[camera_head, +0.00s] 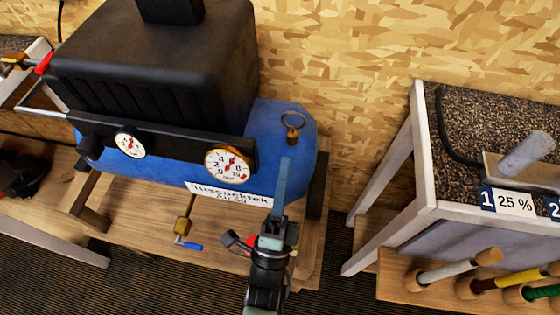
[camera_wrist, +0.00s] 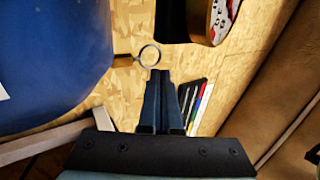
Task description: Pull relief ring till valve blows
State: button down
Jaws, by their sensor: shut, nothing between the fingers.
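The relief ring (camera_head: 293,120) is a thin metal loop on a small brass valve (camera_head: 292,138) at the right end of the blue compressor tank (camera_head: 305,165). In the wrist view the ring (camera_wrist: 150,55) hangs from its brass stem (camera_wrist: 124,61), just beyond my fingertips. My gripper (camera_head: 284,162) is shut and empty, pointing up toward the valve from the front. In the wrist view my gripper (camera_wrist: 160,74) has its fingers together, their tips close to the ring's lower edge. I cannot tell whether they touch it. The ring is not between the fingers.
A black motor cover (camera_head: 155,60) sits on the tank. Two gauges, the left one (camera_head: 131,144) and the larger right one (camera_head: 228,164), face front. A brass drain valve with a blue lever (camera_head: 188,243) hangs below. A bench (camera_head: 425,160) with grips stands right, past a gap.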

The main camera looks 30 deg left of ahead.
jog(key=p+x, duration=0.1)
jog(key=x, duration=0.6)
